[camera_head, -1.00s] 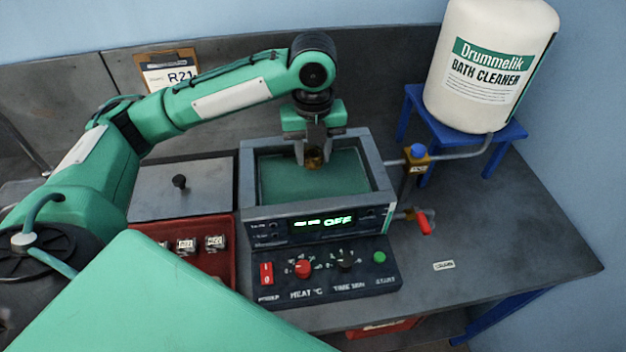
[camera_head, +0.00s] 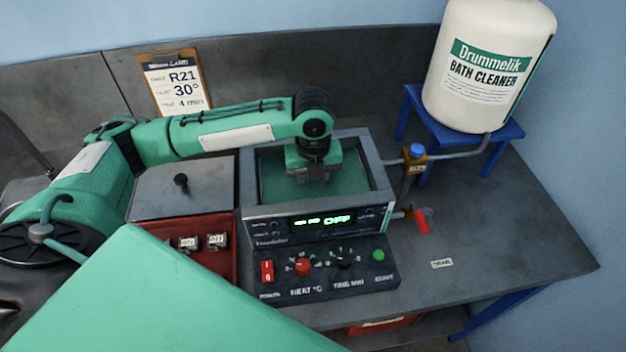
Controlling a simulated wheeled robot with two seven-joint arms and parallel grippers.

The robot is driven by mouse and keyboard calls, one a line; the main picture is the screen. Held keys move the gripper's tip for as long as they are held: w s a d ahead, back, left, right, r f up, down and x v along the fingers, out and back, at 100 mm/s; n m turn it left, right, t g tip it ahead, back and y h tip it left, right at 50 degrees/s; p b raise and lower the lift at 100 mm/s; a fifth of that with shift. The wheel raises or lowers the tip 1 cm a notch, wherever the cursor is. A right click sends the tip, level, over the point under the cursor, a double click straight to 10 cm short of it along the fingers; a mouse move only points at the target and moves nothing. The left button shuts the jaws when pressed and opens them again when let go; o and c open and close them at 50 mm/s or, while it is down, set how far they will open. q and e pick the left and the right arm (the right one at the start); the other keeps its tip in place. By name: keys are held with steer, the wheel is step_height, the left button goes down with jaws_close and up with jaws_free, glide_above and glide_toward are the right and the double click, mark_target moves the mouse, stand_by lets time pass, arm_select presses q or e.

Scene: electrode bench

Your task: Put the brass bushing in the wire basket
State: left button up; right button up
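My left gripper (camera_head: 312,176) reaches straight down into the open bath (camera_head: 378,196), which holds green liquid. Its fingertips are low in the bath and mostly hidden, so I cannot tell whether they are open or shut. The brass bushing is hidden from view now, at or below the fingertips. I cannot make out a wire basket; any inside the bath is hidden by the liquid and the gripper. My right gripper is not in view.
A grey lid with a black knob (camera_head: 181,181) lies left of the bath. A red tray (camera_head: 222,266) holds small labelled parts. The control panel (camera_head: 325,270) is in front. A valve with red handle (camera_head: 423,221) and a cleaner drum (camera_head: 490,65) stand right. A clipboard (camera_head: 174,84) leans behind.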

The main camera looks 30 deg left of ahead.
mark_target(313, 184)
arm_select(q)
steer(key=o, duration=1.1)
steer(key=shift+f, duration=0.1)
step_height(313, 184, up, 12)
steer(key=b, duration=0.2)
steer(key=shift+r, duration=0.2)
steer(key=shift+f, duration=0.15)
